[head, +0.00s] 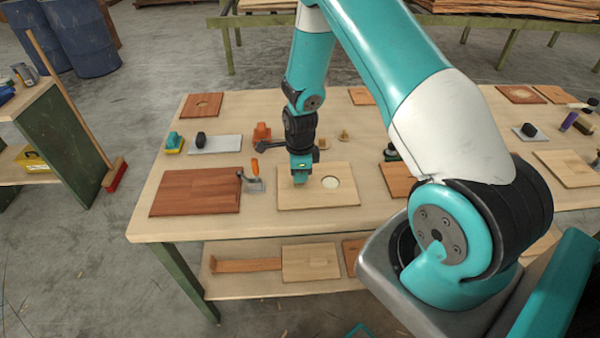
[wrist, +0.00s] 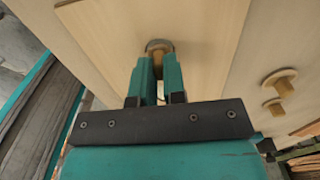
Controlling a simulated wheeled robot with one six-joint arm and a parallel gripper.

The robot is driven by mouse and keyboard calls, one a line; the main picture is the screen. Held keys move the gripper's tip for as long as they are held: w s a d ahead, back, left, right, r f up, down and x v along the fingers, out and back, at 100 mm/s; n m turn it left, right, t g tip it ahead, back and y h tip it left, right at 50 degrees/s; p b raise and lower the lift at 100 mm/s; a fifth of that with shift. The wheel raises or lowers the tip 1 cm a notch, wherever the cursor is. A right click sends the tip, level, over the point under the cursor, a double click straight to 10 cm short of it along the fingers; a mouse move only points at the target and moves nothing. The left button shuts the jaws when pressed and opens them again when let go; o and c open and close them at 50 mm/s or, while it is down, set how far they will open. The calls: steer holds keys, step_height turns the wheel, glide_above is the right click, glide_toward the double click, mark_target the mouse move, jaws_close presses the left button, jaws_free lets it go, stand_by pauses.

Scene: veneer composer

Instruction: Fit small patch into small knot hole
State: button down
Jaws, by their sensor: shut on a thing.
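My gripper (head: 300,178) points down over the left part of a pale wooden board (head: 290,199) on the bench. It is shut on the small patch (wrist: 159,45), a wooden knob with a round end showing just past the fingertips (wrist: 158,66) in the wrist view. The patch's end is close to the board's surface, and I cannot tell whether it touches or sits in a hole. The small knot hole is not clearly seen, as the gripper covers that part of the board.
Two loose knobbed pieces stand behind the board (head: 344,135); they also show in the wrist view (wrist: 280,82). A reddish board (head: 197,192) and an orange-handled tool (head: 254,178) lie to the left. A grey plate (head: 215,144) lies farther back. Bare bench top lies before the boards.

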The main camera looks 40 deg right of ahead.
steer(key=shift+f+b, duration=0.3)
steer(key=shift+f, duration=0.15)
steer(key=c, duration=1.1)
jaws_free()
steer(key=shift+r, duration=0.1)
steer(key=shift+r+p, duration=2.65)
steer(key=shift+r, duration=0.8)
